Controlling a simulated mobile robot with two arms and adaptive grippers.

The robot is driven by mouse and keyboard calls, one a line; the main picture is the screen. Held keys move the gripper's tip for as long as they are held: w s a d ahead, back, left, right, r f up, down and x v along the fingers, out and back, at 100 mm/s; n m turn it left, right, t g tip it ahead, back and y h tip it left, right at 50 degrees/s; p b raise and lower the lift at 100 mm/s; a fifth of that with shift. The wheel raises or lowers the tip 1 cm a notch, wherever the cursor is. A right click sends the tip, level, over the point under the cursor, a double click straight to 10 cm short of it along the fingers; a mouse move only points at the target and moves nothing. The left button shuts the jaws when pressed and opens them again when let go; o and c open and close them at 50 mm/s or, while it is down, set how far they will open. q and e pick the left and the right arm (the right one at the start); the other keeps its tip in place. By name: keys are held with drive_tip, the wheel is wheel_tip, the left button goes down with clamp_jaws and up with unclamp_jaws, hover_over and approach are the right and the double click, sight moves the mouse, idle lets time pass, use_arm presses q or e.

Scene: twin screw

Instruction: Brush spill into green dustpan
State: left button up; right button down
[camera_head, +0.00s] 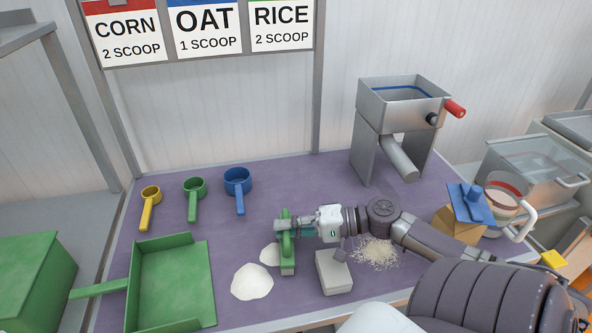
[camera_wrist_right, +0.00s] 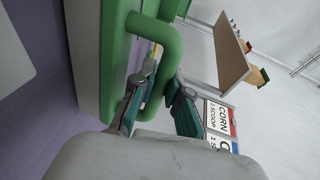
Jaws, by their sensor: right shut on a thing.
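The green dustpan (camera_head: 170,285) lies flat at the left front of the purple table, its handle pointing left. A white powder spill lies right of it as a larger pile (camera_head: 252,282) and a smaller pile (camera_head: 270,253). My right gripper (camera_head: 287,228) is shut on the handle of a green brush (camera_head: 288,257), just right of the small pile. In the right wrist view, the fingers (camera_wrist_right: 160,98) close around the brush's looped green handle (camera_wrist_right: 158,38). I cannot tell if its lower edge touches the table. My left gripper is not in view.
A grey block (camera_head: 334,272) and a pale grain pile (camera_head: 377,252) lie by my right forearm. Yellow (camera_head: 150,196), green (camera_head: 194,188) and blue (camera_head: 238,180) scoops lie at the back left. A metal hopper (camera_head: 400,110) stands at the back right.

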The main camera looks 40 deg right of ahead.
drive_tip(key=w+a, duration=0.1)
drive_tip(key=a, duration=0.1)
drive_tip(key=w+a, duration=0.1)
drive_tip(key=a, duration=0.1)
drive_tip(key=w+a, duration=0.1)
drive_tip(key=a, duration=0.1)
drive_tip(key=shift+a+b, duration=0.1)
drive_tip(key=shift+b, duration=0.3)
drive_tip(key=w+a+p, duration=0.1)
drive_tip(key=a, duration=0.1)
drive_tip(key=w+a+p, duration=0.1)
drive_tip(key=a, duration=0.1)
drive_tip(key=w+a+p, duration=0.1)
drive_tip(key=a, duration=0.1)
drive_tip(key=shift+w+r, duration=0.1)
drive_tip(key=shift+r, duration=0.15)
drive_tip(key=shift+w+a+p, duration=0.3)
drive_tip(key=shift+a+p, duration=0.2)
drive_tip(key=shift+a, duration=0.05)
drive_tip(key=shift+w+a+p, duration=0.25)
drive_tip(key=shift+a+p, duration=0.2)
drive_tip(key=shift+a, duration=0.1)
drive_tip(key=shift+s+d+r+p, duration=0.15)
drive_tip(key=shift+d+r+p, duration=0.1)
drive_tip(key=shift+r+p, duration=0.7)
drive_tip(key=shift+s+d+r+p, duration=0.1)
drive_tip(key=shift+d+r+p, duration=0.1)
drive_tip(key=shift+r+p, duration=0.75)
drive_tip(key=shift+r+b, duration=0.3)
